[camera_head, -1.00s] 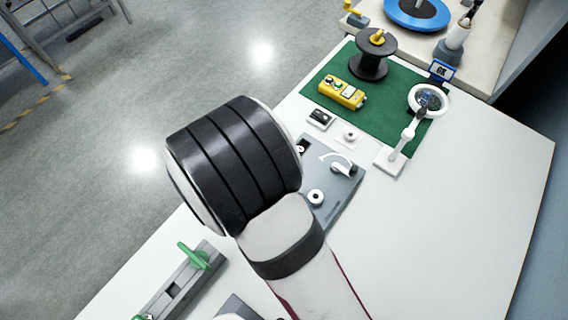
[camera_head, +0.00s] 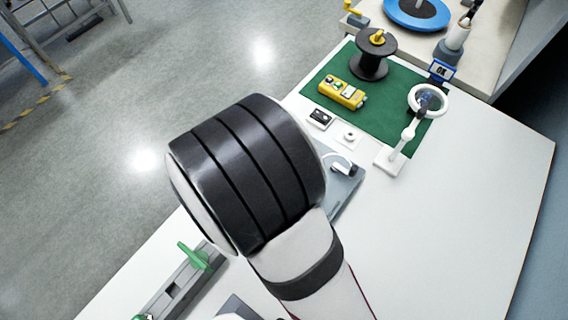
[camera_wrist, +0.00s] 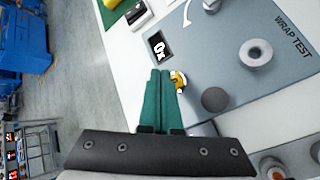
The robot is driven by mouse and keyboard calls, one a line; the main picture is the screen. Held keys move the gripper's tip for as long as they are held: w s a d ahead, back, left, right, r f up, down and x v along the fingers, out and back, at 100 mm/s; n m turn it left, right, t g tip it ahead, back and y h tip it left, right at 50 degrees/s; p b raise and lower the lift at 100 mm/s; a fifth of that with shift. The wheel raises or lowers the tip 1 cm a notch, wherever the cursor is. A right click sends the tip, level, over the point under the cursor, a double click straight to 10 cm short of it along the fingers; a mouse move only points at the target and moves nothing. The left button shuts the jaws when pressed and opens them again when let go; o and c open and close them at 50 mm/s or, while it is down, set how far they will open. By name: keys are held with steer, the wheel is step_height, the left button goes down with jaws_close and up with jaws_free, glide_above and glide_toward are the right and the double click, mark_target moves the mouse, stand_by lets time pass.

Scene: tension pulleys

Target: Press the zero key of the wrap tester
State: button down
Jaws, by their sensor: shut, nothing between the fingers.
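The wrap tester is a grey plate (camera_wrist: 220,45) marked "WRAP TEST" in the wrist view; its right end (camera_head: 345,185) shows in the head view, the rest hidden behind my arm. On it are a black display (camera_wrist: 158,46) reading "0x", a white flanged roller (camera_wrist: 256,53), a dark round disc (camera_wrist: 215,99) and a small yellow-and-white part (camera_wrist: 178,79). I cannot read a zero label on any key. My gripper (camera_wrist: 160,75) has green fingers, closed together and empty. In the picture its tips lie just left of the yellow part and below the display; contact cannot be told.
A grey fixture with a green lever (camera_head: 195,256) stands at the lower left. The white table (camera_head: 470,190) is clear at right.

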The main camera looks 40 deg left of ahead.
steer(key=shift+r, duration=2.1)
steer(key=w+d+r+m+g+h, duration=0.25)
steer(key=d+m, duration=0.45)
steer(key=d, duration=0.4)
steer(key=w+d+r+m+g+h, duration=0.1)
steer(key=w+d+r+m+h, duration=0.2)
steer(key=d+m, duration=0.55)
steer(key=s+d+r+m+g+y, duration=0.1)
steer(key=s+d+r+m+g, duration=0.3)
steer(key=s+d+m, duration=0.7)
steer(key=s+a+m+g+y, duration=0.1)
steer(key=s+m+g+y, duration=0.1)
steer(key=s+m+y, duration=0.3)
steer(key=shift+s+r+m, duration=0.45)
steer(key=shift+s+m, duration=0.05)
steer(key=shift+m, duration=0.65)
steer(key=shift+a, duration=0.1)
